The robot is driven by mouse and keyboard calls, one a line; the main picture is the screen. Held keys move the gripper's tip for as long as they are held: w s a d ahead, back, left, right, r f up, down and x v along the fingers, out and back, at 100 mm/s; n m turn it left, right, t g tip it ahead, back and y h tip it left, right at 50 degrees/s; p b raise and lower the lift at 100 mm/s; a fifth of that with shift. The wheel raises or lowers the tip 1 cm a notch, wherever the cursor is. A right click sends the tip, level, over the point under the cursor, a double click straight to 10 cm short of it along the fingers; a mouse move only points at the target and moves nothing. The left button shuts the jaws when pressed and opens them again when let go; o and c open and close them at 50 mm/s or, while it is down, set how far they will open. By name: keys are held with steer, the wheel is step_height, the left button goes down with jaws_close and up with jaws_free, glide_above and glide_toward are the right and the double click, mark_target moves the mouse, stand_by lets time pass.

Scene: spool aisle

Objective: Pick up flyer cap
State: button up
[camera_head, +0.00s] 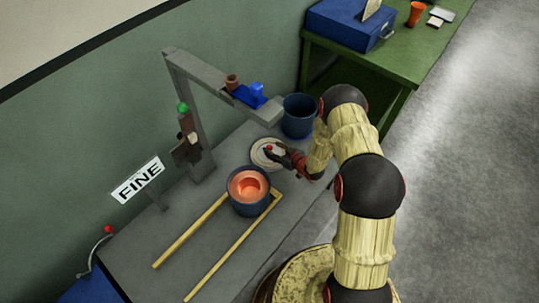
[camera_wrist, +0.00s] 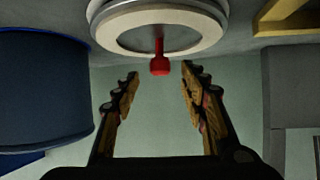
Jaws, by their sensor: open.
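The flyer cap looks to be the round pale disc (camera_head: 258,160) with a red knob on the grey bench, behind the dark blue pot. In the wrist view the disc (camera_wrist: 160,14) is at the top, with its red knob (camera_wrist: 159,64) pointing toward my gripper. My gripper (camera_head: 276,154) is over the disc's right side in the head view and hides part of it. In the wrist view the fingers of my gripper (camera_wrist: 160,76) are open, one on each side of the knob's end. Neither finger visibly touches it.
A dark blue pot with a copper-coloured inside (camera_head: 249,187) stands by yellow rails (camera_head: 232,262). A blue bin (camera_head: 299,116) is close behind the disc. A grey post with an overhanging arm (camera_head: 215,79) rises at the left. A "FINE" sign (camera_head: 139,180) stands nearby.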

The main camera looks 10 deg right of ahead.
steer(key=x, duration=0.2)
steer(key=shift+w+a+f, duration=0.15)
steer(key=shift+f, duration=0.05)
steer(key=shift+c, duration=0.2)
jaws_close()
steer(key=shift+r, duration=0.1)
stand_by(0.6)
